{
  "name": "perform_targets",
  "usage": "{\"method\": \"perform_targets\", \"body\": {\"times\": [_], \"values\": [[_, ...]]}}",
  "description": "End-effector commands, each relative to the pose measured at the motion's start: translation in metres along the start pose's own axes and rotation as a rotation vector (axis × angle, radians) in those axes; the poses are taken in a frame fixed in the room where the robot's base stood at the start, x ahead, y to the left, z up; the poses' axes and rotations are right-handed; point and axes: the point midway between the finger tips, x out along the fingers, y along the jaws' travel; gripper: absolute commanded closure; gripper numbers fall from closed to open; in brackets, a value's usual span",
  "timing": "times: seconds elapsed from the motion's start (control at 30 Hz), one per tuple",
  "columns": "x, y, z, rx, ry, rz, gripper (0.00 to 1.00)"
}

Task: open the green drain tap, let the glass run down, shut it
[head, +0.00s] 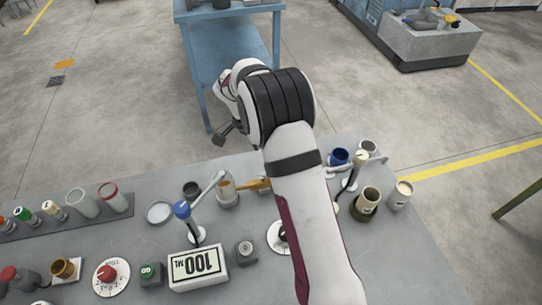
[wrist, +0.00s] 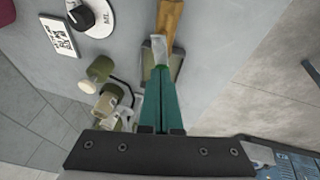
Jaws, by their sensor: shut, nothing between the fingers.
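A glass with amber contents (head: 227,192) stands near the far edge of the bench, left of my arm. An orange-brown piece (head: 259,184) lies beside it, partly hidden by my arm; a similar wood-coloured piece (wrist: 170,20) shows at the top of the wrist view. My gripper (wrist: 159,68) has two long teal fingers held together, empty, pointing toward a pale grey upright part (wrist: 159,48). I cannot tell whether they touch it. In the head view the fingers are hidden behind my arm. I cannot clearly make out a green tap; it may be hidden.
Several jars (head: 366,203) stand right of my arm. A rack of bottles (head: 66,215) is at left. Olive containers (wrist: 100,69) stand close left of the fingers.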

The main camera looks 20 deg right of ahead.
Motion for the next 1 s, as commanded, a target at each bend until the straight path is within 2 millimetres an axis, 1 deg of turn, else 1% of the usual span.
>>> {"method": "perform_targets", "body": {"times": [0.07, 0.17, 0.27, 0.3, 0.5, 0.63, 0.7, 0.8, 1.0], "values": [[-0.003, -0.001, -0.001, 0.000, 0.000, -0.001, 1.00], [-0.015, -0.007, -0.003, 0.001, 0.001, -0.003, 1.00], [-0.036, -0.015, -0.006, 0.001, 0.000, -0.004, 1.00], [-0.046, -0.016, -0.006, 0.002, -0.001, -0.004, 1.00], [-0.095, -0.013, -0.005, 0.001, -0.001, -0.004, 1.00], [-0.119, -0.011, -0.004, 0.001, 0.000, -0.002, 1.00], [-0.128, -0.011, -0.004, 0.000, 0.000, -0.002, 1.00], [-0.135, -0.010, -0.004, 0.000, -0.001, -0.001, 1.00], [-0.137, -0.009, -0.004, 0.000, 0.000, 0.001, 1.00]]}}
